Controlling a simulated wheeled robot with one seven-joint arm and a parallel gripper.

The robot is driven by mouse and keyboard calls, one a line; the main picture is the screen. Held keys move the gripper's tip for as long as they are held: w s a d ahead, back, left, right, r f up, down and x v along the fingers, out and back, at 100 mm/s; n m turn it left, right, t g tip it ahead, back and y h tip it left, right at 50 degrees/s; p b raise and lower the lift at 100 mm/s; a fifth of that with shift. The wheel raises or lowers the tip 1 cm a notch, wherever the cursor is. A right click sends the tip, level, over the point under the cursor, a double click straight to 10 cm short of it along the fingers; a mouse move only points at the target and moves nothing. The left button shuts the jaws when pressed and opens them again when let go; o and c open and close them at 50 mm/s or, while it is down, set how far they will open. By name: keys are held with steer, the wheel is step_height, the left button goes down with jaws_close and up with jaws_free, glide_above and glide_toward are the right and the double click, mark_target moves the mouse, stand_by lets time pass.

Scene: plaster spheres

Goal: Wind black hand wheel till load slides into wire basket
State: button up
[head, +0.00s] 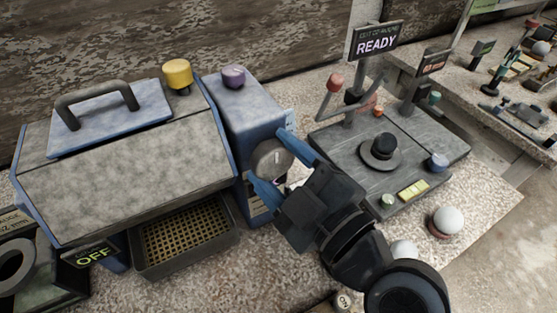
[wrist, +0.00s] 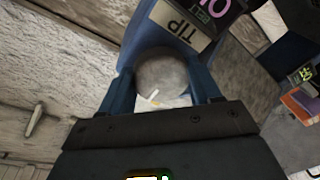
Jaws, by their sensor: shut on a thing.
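A dark basket with yellowish mesh (head: 187,237) stands under the grey hopper (head: 125,180) and looks empty. No load shows; the hopper's inside is hidden.
A grey panel (head: 345,150) to the right carries a black round knob (head: 380,150), a red-tipped lever (head: 333,84) and a "READY" sign (head: 376,42). An "OFF" sign (head: 92,255) is at lower left. White spheres, one at right (head: 447,220), rest near my arm.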

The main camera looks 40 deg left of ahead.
steer(key=shift+c, duration=1.1)
